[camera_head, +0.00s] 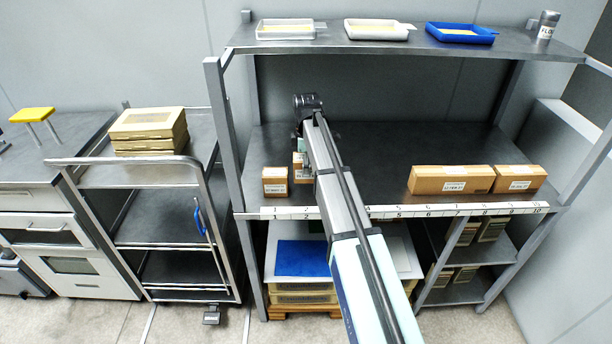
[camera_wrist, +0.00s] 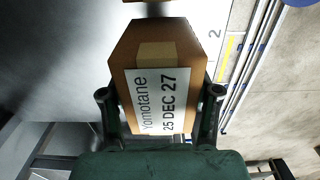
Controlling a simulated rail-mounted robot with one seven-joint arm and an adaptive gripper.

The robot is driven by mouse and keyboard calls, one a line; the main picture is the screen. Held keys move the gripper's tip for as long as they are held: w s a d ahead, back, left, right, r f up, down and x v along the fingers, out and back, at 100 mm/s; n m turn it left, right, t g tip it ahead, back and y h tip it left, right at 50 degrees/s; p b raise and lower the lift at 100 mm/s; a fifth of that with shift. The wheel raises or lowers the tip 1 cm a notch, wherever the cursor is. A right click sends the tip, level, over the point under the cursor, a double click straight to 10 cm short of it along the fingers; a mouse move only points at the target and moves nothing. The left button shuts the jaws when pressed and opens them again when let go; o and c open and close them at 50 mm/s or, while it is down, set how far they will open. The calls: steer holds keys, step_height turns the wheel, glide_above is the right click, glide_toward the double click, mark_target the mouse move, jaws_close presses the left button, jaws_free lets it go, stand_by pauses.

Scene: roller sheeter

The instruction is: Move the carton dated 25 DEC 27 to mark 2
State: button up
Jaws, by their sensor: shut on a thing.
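The brown carton (camera_wrist: 150,50) with a white label reading "Yomotane 25 DEC 27" fills the middle of the wrist view. My gripper (camera_wrist: 159,93) is shut on it, one finger on each side. In the head view the carton (camera_head: 298,163) shows partly behind my arm, over the middle shelf. I cannot tell whether it touches the shelf. Mark 2 (camera_wrist: 214,33) shows on the white strip to the right of the carton in the wrist view. In the head view the numbered strip (camera_head: 450,210) runs along the shelf's front edge, partly covered by my arm.
A small carton (camera_head: 275,181) stands just left of the held one, near mark 1. A long carton (camera_head: 450,179) and another carton (camera_head: 517,179) stand at the right. The shelf (camera_head: 385,150) between is clear. An upper shelf (camera_head: 400,40) with trays hangs above.

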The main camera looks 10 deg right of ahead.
mark_target(306, 179)
steer(key=shift+f+p, duration=0.6)
steer(key=shift+f, duration=2.45)
steer(key=shift+f, duration=0.15)
steer(key=o, duration=1.3)
steer(key=shift+c, duration=0.2)
step_height(306, 179, up, 12)
steer(key=b, duration=0.2)
steer(key=shift+b, duration=0.4)
